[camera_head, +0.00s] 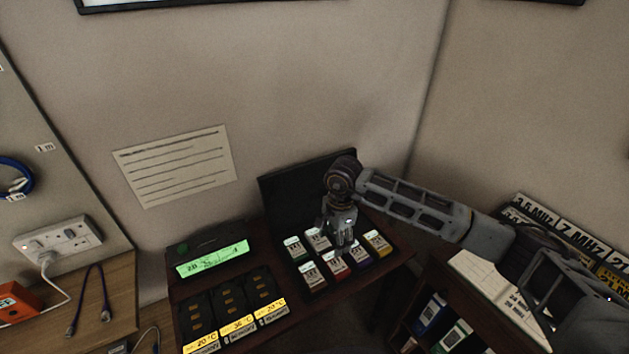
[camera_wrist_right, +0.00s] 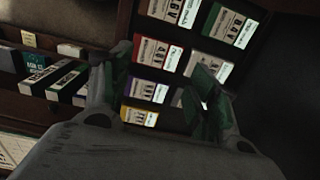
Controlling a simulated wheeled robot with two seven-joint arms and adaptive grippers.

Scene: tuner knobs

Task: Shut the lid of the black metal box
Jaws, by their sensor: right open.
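The black metal box (camera_head: 379,259) stands open on the dark table, with several labelled cartridges in it. Its black lid (camera_head: 288,196) stands up at the back, against the wall side. My right gripper (camera_head: 343,249) points down over the middle of the box, in front of the lid, and hides part of both. It is open, with nothing seen between its fingers. In the right wrist view the two fingers (camera_wrist_right: 160,88) are apart over the labelled cartridges (camera_wrist_right: 147,90). I cannot tell whether the fingertips touch them. My left gripper is not in view.
A device with a green screen (camera_head: 212,260) and several black units with yellow labels (camera_head: 268,312) stand left of the box.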

